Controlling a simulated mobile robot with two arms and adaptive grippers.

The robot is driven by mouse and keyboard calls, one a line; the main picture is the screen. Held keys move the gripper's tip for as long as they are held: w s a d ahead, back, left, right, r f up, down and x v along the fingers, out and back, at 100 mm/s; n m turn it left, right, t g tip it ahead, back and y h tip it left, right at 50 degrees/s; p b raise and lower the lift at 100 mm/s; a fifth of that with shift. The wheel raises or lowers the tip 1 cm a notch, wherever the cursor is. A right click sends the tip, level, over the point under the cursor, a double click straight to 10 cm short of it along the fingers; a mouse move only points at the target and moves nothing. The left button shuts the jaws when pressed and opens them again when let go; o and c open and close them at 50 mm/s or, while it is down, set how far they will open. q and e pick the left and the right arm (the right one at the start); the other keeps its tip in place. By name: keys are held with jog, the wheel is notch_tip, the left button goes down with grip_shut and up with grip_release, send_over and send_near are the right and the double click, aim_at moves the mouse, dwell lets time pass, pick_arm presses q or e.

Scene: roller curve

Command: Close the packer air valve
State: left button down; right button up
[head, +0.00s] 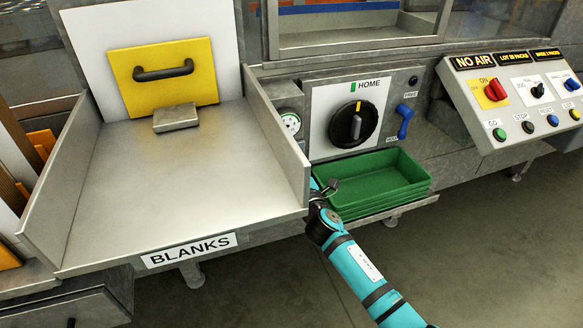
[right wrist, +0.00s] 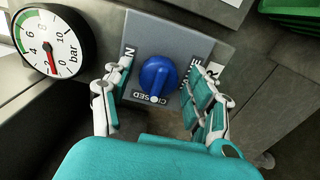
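The packer air valve is a round blue knob (right wrist: 157,77) on a grey plate (right wrist: 190,45) in the right wrist view. The knob's white mark lies at its lower edge, beside the word CLOSED, which reads upside down. My right gripper (right wrist: 164,97) is open, with one finger on each side of the knob and visible gaps between. I cannot tell how far above the knob the fingertips are. In the head view my right gripper (head: 325,188) is mostly hidden by the blanks tray's side wall, and the valve is hidden. My left gripper is in neither view.
A pressure gauge (right wrist: 50,42) with a red needle sits left of the valve plate. The blanks tray (head: 190,195) fills the left of the head view. Green bins (head: 385,178) stand right of my arm. A panel reading NO AIR (head: 520,105) is at the right.

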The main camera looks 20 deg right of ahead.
jog(key=s, duration=1.2)
jog(key=shift+d, duration=0.25)
